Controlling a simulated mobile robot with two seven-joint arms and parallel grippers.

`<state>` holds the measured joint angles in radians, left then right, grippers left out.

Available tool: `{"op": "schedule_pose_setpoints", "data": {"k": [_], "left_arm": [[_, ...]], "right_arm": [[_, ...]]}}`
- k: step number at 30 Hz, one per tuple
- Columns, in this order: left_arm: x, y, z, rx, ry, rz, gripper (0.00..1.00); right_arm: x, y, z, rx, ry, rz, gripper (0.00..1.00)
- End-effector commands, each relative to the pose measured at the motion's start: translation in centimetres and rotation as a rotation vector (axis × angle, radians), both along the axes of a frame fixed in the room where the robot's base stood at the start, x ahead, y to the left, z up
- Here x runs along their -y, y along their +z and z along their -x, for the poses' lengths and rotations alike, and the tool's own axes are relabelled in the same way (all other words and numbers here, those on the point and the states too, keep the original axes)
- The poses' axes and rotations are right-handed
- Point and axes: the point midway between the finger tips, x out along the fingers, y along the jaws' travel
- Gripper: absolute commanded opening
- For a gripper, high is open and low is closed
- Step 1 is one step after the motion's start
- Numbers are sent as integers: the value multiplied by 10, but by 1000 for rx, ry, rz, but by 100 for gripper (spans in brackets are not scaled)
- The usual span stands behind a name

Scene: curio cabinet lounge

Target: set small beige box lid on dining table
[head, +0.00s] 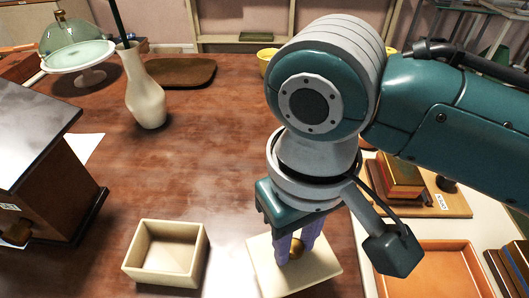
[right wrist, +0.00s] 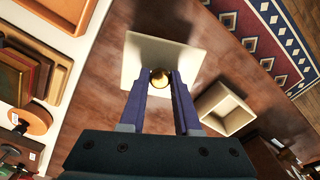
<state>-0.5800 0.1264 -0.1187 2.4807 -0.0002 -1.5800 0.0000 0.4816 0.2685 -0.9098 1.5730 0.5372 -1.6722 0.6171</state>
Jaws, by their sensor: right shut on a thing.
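The small beige box lid (head: 320,272) is a pale square plate with a round brass knob (head: 297,249) on top. My right gripper (head: 297,247) is shut on that knob, with its purple fingers on either side. The lid also shows in the right wrist view (right wrist: 140,55), with the gripper (right wrist: 160,78) at its knob. I cannot tell whether the lid touches the dining table (head: 225,190) or hangs just above it. An open, empty beige box (head: 135,268) stands on the table to the left of the lid. My left gripper is not in view.
A white vase (head: 146,100), a brown tray (head: 180,72) and a cake stand with a glass dome (head: 78,55) are at the back left. A dark wooden cabinet (head: 50,170) stands at the left. Books (head: 400,178) and an orange tray (head: 435,272) lie on the right. The table's middle is clear.

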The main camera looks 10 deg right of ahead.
Motion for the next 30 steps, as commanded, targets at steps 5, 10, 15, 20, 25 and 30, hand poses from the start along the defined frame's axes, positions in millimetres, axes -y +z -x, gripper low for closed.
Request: {"op": "schedule_pose_setpoints", "data": {"k": [5,10,15,20,25,30], "left_arm": [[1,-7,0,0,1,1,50],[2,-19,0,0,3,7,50],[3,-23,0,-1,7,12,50],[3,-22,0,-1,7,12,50],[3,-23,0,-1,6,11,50],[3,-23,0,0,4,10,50]], "right_arm": [[0,-19,0,0,0,0,0],[0,-46,0,-2,-1,1,0],[0,-61,0,0,1,0,0],[0,-60,0,1,1,0,0],[0,-63,0,0,0,-1,0],[0,-63,0,1,0,-1,46]]}}
